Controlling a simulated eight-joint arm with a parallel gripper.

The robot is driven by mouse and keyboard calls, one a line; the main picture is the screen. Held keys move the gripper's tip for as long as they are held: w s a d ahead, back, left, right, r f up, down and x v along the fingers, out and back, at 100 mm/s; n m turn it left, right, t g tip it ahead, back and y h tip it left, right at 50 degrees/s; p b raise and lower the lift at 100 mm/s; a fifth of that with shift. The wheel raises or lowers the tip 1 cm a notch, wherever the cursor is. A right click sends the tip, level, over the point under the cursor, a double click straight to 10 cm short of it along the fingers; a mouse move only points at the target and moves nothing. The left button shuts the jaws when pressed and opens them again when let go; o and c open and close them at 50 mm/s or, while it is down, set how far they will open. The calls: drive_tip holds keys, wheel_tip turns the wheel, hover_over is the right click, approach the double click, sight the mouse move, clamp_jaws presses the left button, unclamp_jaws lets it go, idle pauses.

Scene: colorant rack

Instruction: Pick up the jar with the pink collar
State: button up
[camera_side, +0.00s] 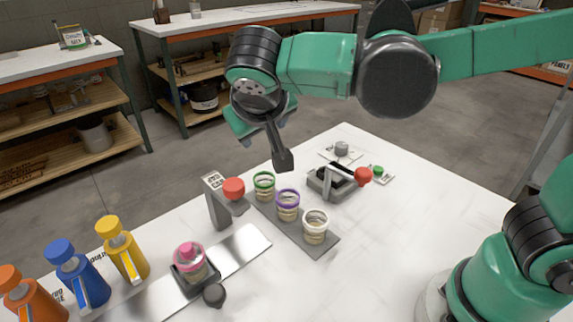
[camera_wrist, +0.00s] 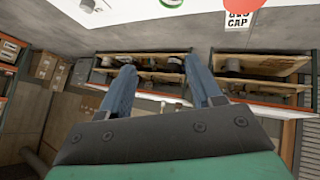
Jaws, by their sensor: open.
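The jar with the pink collar (camera_side: 189,260) stands upright in a dark square holder (camera_side: 181,283) on a metal plate, at the lower left in the side view. Its top looks pink too. My gripper (camera_side: 283,160) is up and to the right of it, above the far end of the jar rack, well apart from the jar. In the wrist view its two fingers (camera_wrist: 161,75) are spread with nothing between them. The pink-collared jar does not show in the wrist view.
Jars with green (camera_side: 264,185), purple (camera_side: 287,204) and white (camera_side: 315,226) collars stand on a grey rack (camera_side: 327,247). A stand with a red knob (camera_side: 234,189) is between rack and pink jar. Orange, blue and yellow bottles (camera_side: 122,250) stand left.

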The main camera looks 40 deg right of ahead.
drive_tip(key=a+m+t+h, duration=0.2)
drive_tip(key=a, duration=0.6)
drive_tip(key=m+t+h, duration=0.1)
drive_tip(key=m+t, duration=0.2)
drive_tip(key=t, duration=0.1)
hover_over(185, 253)
drive_tip(key=f+v, duration=0.1)
drive_tip(key=v, duration=0.2)
drive_tip(key=shift+h, duration=0.3)
wheel_tip(185, 253, down, 13)
drive_tip(key=shift+r, duration=0.25)
drive_tip(key=shift+w+f, duration=0.1)
drive_tip(key=shift+f, duration=0.15)
drive_tip(key=shift+w+d+f, duration=0.15)
drive_tip(key=shift+w+d, duration=0.05)
drive_tip(key=shift+w, duration=0.05)
drive_tip(key=x, duration=0.5)
clamp_jaws()
